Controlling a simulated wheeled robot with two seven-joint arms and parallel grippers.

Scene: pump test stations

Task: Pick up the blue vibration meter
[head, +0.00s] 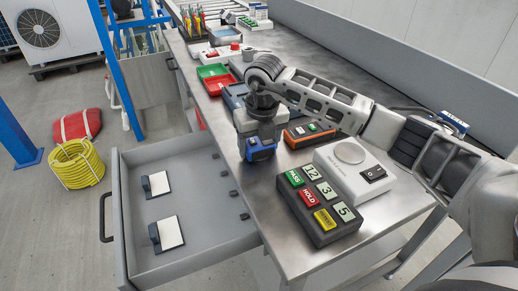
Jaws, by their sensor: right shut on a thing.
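The blue vibration meter (261,151) is a small blue device with a dark face, near the left edge of the metal bench. My right gripper (258,137) comes in from the right, points down and is shut on the blue meter. Its fingers and wrist hide the meter's upper part. I cannot tell whether the meter touches the bench top. My left gripper is not in view.
An orange and black meter (309,134) lies just right. A white device with a round pad (354,170) and a dark button box (319,208) stand nearer. An open grey drawer (183,253) juts out left. Red (217,85) and green (212,71) trays lie beyond.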

